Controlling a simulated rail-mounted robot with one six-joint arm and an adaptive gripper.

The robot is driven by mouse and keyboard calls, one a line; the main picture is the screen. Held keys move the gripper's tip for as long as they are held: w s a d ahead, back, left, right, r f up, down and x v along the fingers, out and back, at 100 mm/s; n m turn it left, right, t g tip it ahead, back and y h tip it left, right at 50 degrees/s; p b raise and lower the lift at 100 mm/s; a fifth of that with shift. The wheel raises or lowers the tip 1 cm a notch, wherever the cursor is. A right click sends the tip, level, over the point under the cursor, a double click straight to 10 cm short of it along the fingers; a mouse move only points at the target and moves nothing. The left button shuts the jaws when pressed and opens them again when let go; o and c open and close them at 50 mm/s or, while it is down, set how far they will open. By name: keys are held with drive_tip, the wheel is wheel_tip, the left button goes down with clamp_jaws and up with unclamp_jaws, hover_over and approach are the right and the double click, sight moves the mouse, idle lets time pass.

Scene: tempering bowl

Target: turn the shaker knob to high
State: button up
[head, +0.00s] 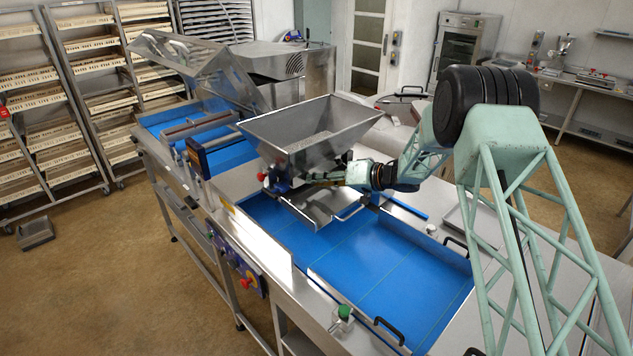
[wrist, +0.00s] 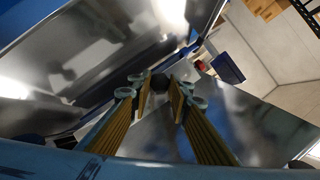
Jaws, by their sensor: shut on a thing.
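The steel hopper (head: 312,125) stands over the blue conveyor belt, with a steel shaker tray (head: 320,208) below its mouth. A dark blue control box (head: 282,186) with a red button (head: 262,177) sits at the hopper's lower left. My gripper (head: 306,178) reaches in from the right, below the hopper, with its fingers at this box. In the wrist view my gripper (wrist: 161,84) is shut on a dark round knob (wrist: 160,83) between its fingertips. The fingers partly hide the knob, and its setting and any marks cannot be read.
The blue belt (head: 385,270) is clear in front of the hopper. The hopper wall is close above my fingers. A green button (head: 344,312) and black handles line the conveyor's near edge. Tall racks (head: 52,120) stand at the left.

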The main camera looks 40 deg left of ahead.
drive_tip(key=shift+m, duration=0.3)
idle(0.4)
drive_tip(key=o, duration=0.9)
drive_tip(key=shift+c, duration=0.2)
drive_tip(key=v, duration=1.2)
drive_tip(key=shift+f, duration=0.15)
drive_tip(key=shift+w, duration=0.1)
